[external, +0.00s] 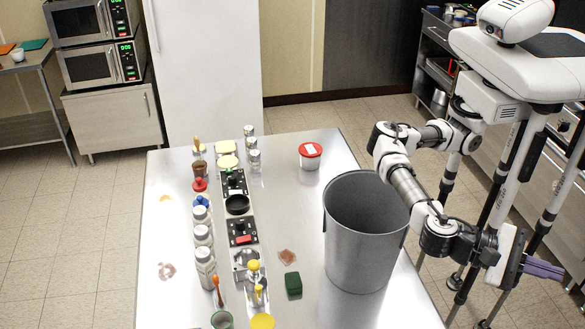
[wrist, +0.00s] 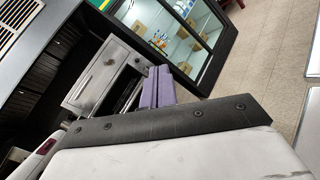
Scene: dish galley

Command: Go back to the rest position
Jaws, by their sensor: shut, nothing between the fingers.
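My gripper (external: 545,269) is at the right side of the external view, off the table's right edge and beyond the grey bin. Its purple fingers point right, away from the table, and are closed together with nothing between them. The purple fingers also show in the wrist view (wrist: 158,87), over a background of floor and cabinets. My arm is bent, with its lower part running down past the right side of the bin.
A large grey bin (external: 345,250) stands on the steel table (external: 120,300), close to my forearm. A red-lidded tub (external: 310,155) and a row of jars and small items stand further left. A glass-fronted fridge (wrist: 165,30) shows in the wrist view.

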